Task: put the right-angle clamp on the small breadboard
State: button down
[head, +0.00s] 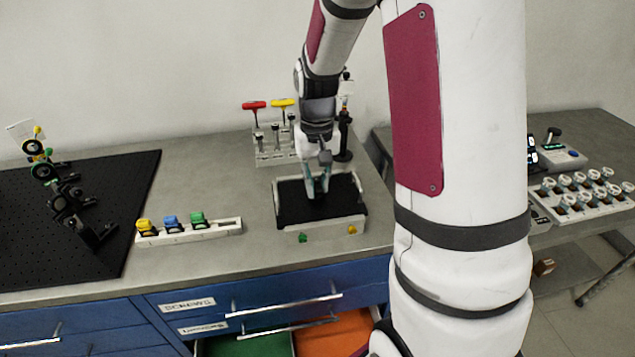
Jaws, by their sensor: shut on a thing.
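My gripper (317,187) points down over a white-rimmed tray with a black inside (345,222). Its greenish fingers are shut on a small dark thing, which I take for the right-angle clamp (318,199). The clamp is tiny and dark against the black, so its shape and whether it touches the tray floor cannot be told. A black perforated breadboard (120,195) lies on the bench at the left, cut off by the picture edge. I cannot tell from its size whether it is the small one. My gripper is well to its right.
Optics mounts (72,205) stand on the breadboard. A white rack (190,232) with yellow, blue and green pieces lies between board and tray. A tool holder (275,150) and a black post (344,135) stand behind the tray. A drawer below (335,335) is open.

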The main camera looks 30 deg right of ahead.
aim_at(317, 186)
jog(key=shift+f, duration=0.25)
jog(key=shift+f, duration=0.1)
jog(key=c, duration=1.5)
grip_release()
notch_tip(317, 186, up, 11)
jog(key=s+a+r+n+t, duration=0.1)
jog(key=s+a+r, duration=0.1)
jog(key=s+a, duration=0.2)
jog(key=s+a+r+n+t, duration=0.2)
jog(key=s+a+r, duration=0.1)
jog(key=s, duration=0.5)
jog(key=s+a+r+n+t, duration=0.1)
jog(key=s+a+r+t, duration=0.1)
jog(key=s+a, duration=0.4)
jog(key=shift+s+r+n+b, duration=0.2)
jog(key=shift+r+n+b, duration=0.1)
jog(key=shift+r+b, duration=0.15)
